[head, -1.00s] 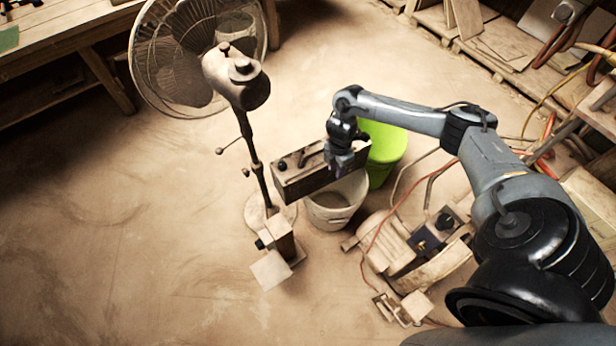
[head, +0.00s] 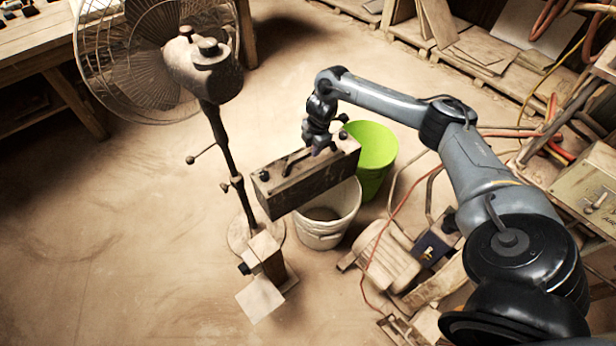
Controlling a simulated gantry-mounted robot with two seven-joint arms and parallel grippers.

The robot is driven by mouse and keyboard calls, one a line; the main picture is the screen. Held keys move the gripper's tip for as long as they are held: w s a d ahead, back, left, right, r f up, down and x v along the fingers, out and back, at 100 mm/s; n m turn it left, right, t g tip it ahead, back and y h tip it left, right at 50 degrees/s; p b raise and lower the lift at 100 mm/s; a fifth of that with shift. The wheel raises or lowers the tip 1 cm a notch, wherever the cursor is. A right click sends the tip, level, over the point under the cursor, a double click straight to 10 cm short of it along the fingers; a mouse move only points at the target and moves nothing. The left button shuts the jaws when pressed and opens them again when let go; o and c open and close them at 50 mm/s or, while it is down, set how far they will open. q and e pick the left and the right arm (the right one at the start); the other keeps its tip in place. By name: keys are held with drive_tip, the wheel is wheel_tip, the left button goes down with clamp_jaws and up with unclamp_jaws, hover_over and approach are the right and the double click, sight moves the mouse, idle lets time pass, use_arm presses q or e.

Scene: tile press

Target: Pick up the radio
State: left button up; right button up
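The radio (head: 306,188) is a dusty, dark brown box with a carrying handle on top and small knobs. In the head view it lies at the middle, partly in front of a white bucket; what supports it is hidden. My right gripper (head: 319,149) points down over the radio's top, close to the right end of the handle. Its fingertips are small and dark here, so I cannot tell whether they are open or shut, or touch the handle. My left gripper is not in view.
A tall pedestal fan (head: 203,70) stands just left of the radio. The white bucket (head: 325,228) and a green bucket (head: 372,150) stand close on the right. A motor-like machine (head: 390,258) and cables lie further right. The floor at left is clear.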

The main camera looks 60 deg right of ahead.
sight(311, 151)
drive_tip(key=shift+w+d+f+b, duration=0.1)
drive_tip(key=shift+w+f+b, duration=0.1)
drive_tip(key=shift+f+b, duration=0.6)
drive_tip(key=shift+w+a+f+b, duration=0.15)
drive_tip(key=shift+f+b, duration=0.35)
drive_tip(key=shift+f, duration=0.55)
drive_tip(key=shift+w+d+f+b, duration=0.2)
drive_tip(key=shift+f+b, duration=0.45)
drive_tip(key=shift+f, duration=0.25)
clamp_jaws()
drive_tip(key=shift+w+r, duration=0.15)
drive_tip(key=shift+r, duration=0.05)
